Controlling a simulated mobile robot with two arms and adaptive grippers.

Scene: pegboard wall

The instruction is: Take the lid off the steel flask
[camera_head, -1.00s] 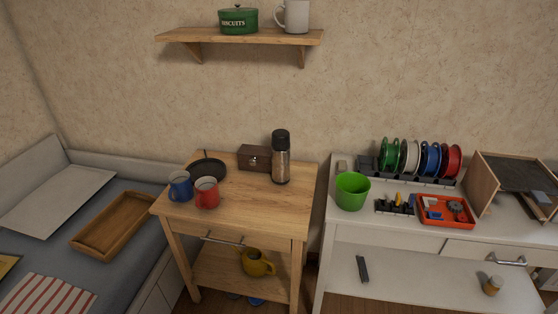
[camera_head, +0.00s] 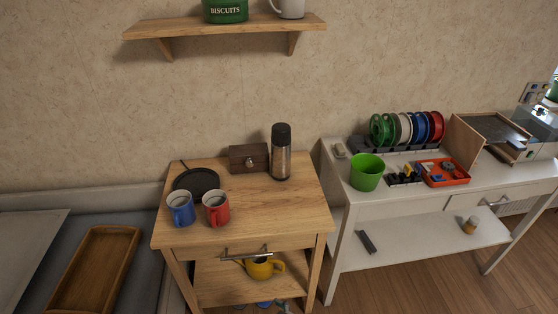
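The steel flask (camera_head: 281,162) stands upright near the back right of the small wooden table (camera_head: 262,209). Its body is shiny steel. Its black lid (camera_head: 281,134) sits on top. A dark wooden box (camera_head: 249,158) with a round knob stands just left of the flask. Neither of my grippers shows in the head view.
A blue mug (camera_head: 180,209), a red mug (camera_head: 216,208) and a black pan (camera_head: 196,181) occupy the table's left side. Its front right is clear. A green bucket (camera_head: 366,172) stands on the white desk at right. A wall shelf (camera_head: 225,26) hangs above.

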